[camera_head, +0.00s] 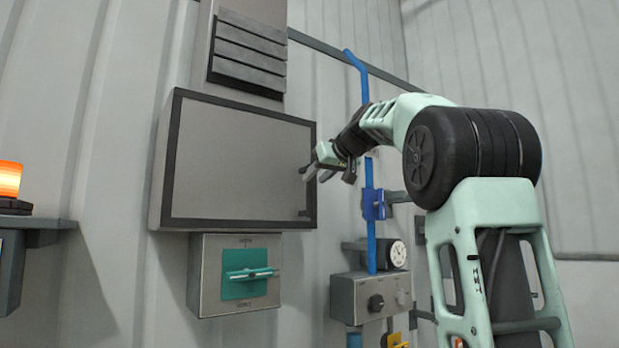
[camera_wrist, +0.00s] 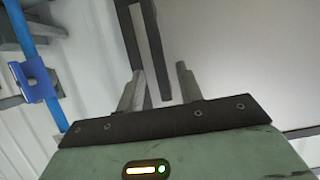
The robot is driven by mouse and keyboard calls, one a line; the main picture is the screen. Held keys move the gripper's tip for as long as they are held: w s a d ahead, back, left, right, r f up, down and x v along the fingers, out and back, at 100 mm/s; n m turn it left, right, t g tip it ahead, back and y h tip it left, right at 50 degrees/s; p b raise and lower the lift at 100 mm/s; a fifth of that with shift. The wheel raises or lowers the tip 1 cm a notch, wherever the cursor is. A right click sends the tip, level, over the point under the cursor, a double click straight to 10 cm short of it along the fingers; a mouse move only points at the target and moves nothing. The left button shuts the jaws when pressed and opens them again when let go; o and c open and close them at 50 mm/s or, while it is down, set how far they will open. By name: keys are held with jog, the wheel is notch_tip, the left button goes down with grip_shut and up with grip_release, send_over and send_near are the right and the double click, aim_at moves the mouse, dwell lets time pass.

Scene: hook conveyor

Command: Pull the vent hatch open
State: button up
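A large grey panel (camera_head: 235,165) with a dark frame, which I take to be the vent hatch, fronts a box on the wall and looks closed. A small dark piece (camera_head: 304,213) sits at its lower right corner. My gripper (camera_head: 316,174) is at the panel's right edge, about mid-height. In the wrist view my gripper (camera_wrist: 160,78) is open, its two fingers apart. A dark strip with a lighter band (camera_wrist: 148,50), along the edge of the pale panel (camera_wrist: 240,60), runs down between the fingers. I cannot tell whether the fingers touch it.
A louvred grille (camera_head: 248,50) is above the panel, and a box with a teal switch (camera_head: 250,275) below it. A blue pipe (camera_head: 369,200) with a blue valve (camera_head: 374,204) runs close to the right of my gripper. A gauge (camera_head: 397,254) and knob box (camera_head: 372,297) are lower right.

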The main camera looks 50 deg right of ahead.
aim_at(311, 181)
jog(key=shift+p+x, duration=0.65)
jog(key=shift+x, duration=1.5)
jog(key=shift+c, duration=0.3)
grip_shut()
